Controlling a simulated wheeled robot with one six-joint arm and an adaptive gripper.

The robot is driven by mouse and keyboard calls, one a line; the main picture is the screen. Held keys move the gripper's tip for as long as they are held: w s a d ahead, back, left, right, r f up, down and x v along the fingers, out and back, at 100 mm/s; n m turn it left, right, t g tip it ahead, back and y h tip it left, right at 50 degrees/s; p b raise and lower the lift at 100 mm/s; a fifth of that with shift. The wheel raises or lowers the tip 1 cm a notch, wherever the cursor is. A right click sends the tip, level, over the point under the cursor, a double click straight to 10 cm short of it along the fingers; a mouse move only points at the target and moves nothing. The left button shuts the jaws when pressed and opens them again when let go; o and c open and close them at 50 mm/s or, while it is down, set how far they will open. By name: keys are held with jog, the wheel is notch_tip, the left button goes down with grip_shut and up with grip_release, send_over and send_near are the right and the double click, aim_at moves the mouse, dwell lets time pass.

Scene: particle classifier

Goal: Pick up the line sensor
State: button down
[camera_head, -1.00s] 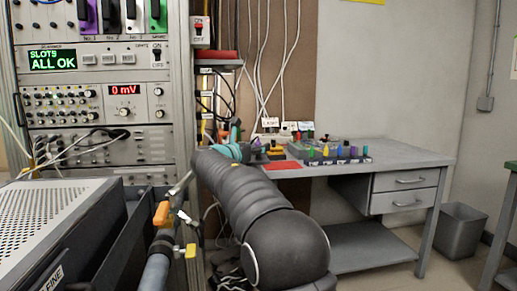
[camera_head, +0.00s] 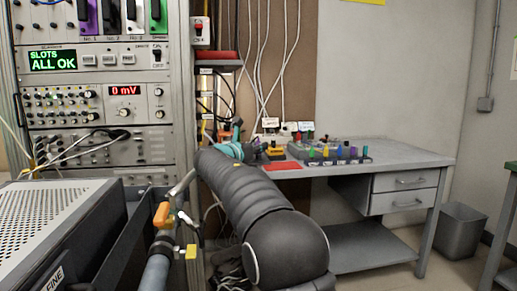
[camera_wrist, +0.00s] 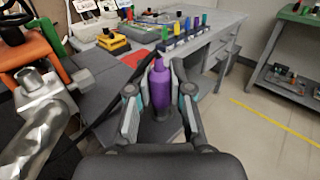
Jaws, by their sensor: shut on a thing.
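In the wrist view a purple cylinder with a narrower top (camera_wrist: 160,86) and a dark base stands upright between my fingers. I take it for the line sensor, though no label on it can be read. My gripper (camera_wrist: 160,93) is shut on it, with one finger on each side. The cylinder appears in front of the grey workbench (camera_wrist: 206,42) and above the floor. In the head view my gripper (camera_head: 240,141) is small and partly hidden behind my arm, by the bench's left end, so its hold cannot be made out there.
On the bench are a red mat (camera_head: 283,166), a yellow-and-black device (camera_head: 275,151) and a rack of several coloured pieces (camera_head: 335,160). A tall instrument rack (camera_head: 100,100) stands at left. In the wrist view an orange-handled metal pipe (camera_wrist: 45,100) is close at left. Open floor lies right.

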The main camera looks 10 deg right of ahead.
aim_at(258, 142)
notch_tip(258, 142, up, 4)
jog(key=shift+r+p, duration=0.1)
jog(key=shift+p, duration=0.45)
jog(key=s+d+r, duration=0.6)
jog(key=s+d, duration=0.1)
jog(key=d, duration=0.2)
jog(key=shift+d+r, duration=0.15)
jog(key=shift+r, duration=0.2)
